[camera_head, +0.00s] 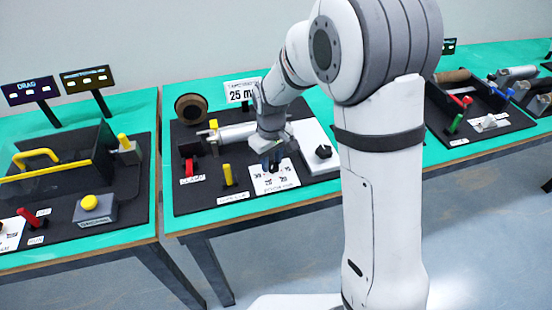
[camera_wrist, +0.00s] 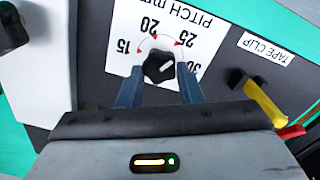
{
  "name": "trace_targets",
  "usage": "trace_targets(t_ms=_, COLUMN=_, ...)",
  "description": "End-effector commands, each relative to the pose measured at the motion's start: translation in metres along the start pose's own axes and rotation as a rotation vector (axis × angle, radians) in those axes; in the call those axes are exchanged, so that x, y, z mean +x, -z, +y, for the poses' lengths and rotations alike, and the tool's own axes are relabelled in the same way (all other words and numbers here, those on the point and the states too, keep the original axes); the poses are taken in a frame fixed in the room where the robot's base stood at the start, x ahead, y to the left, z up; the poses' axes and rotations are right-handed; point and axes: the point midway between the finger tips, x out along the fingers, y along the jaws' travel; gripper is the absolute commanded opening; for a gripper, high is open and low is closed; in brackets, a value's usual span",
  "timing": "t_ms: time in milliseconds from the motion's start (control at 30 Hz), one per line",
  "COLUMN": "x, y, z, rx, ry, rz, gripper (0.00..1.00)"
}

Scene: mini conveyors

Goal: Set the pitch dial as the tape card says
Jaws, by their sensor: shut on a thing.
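The tape card (camera_head: 239,92) stands at the back of the middle board in the head view and reads "25 m", its right end cut off by my arm. The white mark points to the right and slightly up in the wrist view, roughly between 25 and 30. My gripper (camera_wrist: 159,70) is shut on the dial, one blue finger on each side.
A yellow tape clip lever (camera_wrist: 265,102) and a red lever (camera_wrist: 291,132) stand beside the plate. A white block with a black knob (camera_head: 322,151) is close on the other side. A tape roll (camera_head: 190,107) and a metal roller (camera_head: 232,133) lie behind.

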Motion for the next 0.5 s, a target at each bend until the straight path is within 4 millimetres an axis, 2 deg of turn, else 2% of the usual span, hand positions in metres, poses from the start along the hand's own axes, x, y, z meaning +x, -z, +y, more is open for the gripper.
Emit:
trace_targets(t_ms=433, x=0.0026, y=-0.0045, z=0.0024, rx=-0.009, ry=-0.001, rz=-0.013, gripper=0.1)
trace_targets(t_ms=467, x=0.0026, y=-0.0045, z=0.0025, rx=-0.009, ry=-0.001, rz=-0.013, gripper=0.34)
trace_targets(t_ms=500, x=0.0025, y=-0.0043, z=0.0025, rx=-0.009, ry=-0.001, rz=-0.012, gripper=0.37)
